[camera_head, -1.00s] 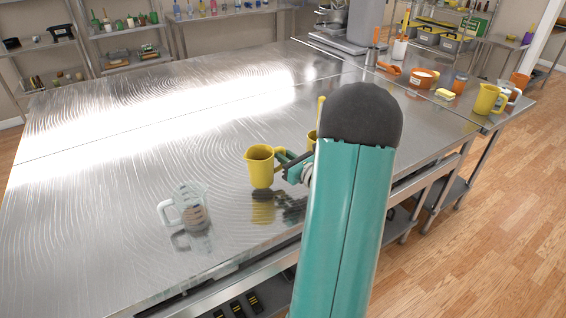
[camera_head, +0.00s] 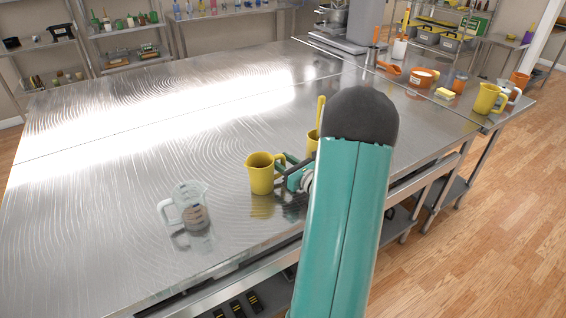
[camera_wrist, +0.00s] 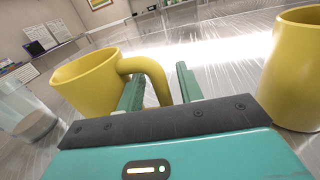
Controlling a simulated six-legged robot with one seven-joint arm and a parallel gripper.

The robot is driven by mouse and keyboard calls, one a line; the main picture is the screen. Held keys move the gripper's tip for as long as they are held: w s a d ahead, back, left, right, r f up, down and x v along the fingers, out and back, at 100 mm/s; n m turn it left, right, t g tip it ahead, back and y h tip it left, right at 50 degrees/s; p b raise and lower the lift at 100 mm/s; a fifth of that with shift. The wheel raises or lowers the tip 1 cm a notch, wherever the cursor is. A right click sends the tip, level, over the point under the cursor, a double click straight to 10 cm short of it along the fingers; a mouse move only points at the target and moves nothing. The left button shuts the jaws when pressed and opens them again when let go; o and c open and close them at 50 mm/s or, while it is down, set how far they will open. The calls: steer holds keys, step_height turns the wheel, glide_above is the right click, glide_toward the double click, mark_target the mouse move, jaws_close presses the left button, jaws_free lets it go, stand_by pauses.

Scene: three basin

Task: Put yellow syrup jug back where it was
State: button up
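A yellow jug (camera_head: 259,176) stands upright on the steel table, left of my gripper (camera_head: 287,172). In the wrist view the jug (camera_wrist: 88,84) is at left, its handle (camera_wrist: 150,72) toward me. The handle reaches between the two fingers of my gripper (camera_wrist: 160,90), which are apart with a gap at the right finger. A second yellow container (camera_head: 312,143) is partly hidden behind my arm; a yellow container (camera_wrist: 295,75) also stands at the right in the wrist view. Another yellow jug (camera_head: 487,99) stands at the far right corner. Labels do not show.
A clear measuring jug (camera_head: 188,208) stands left of the yellow jug, near the front edge; it also shows in the wrist view (camera_wrist: 25,110). An orange-white tub (camera_head: 424,78), a sponge (camera_head: 445,93) and other items are at the far right. The table's left and middle are largely clear.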

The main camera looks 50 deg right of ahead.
steer(key=s, duration=0.4)
steer(key=s+a, duration=0.1)
steer(key=s, duration=0.7)
steer(key=shift+a+r, duration=0.1)
steer(key=shift+a, duration=0.1)
steer(key=w+a+r+n+g+y, duration=0.2)
steer(key=a+n+g+y, duration=0.15)
steer(key=a+n, duration=0.4)
steer(key=w+a+r+n+g+y, duration=0.2)
steer(key=w+a+n+g+y, duration=0.15)
steer(key=a, duration=0.75)
steer(key=w+a+r+n+g+y, duration=0.1)
steer(key=a+r+n+g+y, duration=0.2)
steer(key=a+n, duration=0.5)
steer(key=s+a+r+n+g+h, duration=0.1)
steer(key=s+a+r+n+h, duration=0.2)
steer(key=a+n, duration=0.3)
steer(key=s+a+r+n+g+h, duration=0.1)
steer(key=s+a+r+n+h, duration=0.2)
steer(key=n, duration=0.9)
steer(key=shift+s+a+r+n+h, duration=0.4)
steer(key=shift+s+a+h, duration=0.85)
steer(key=shift+a, duration=0.75)
steer(key=shift+s, duration=0.15)
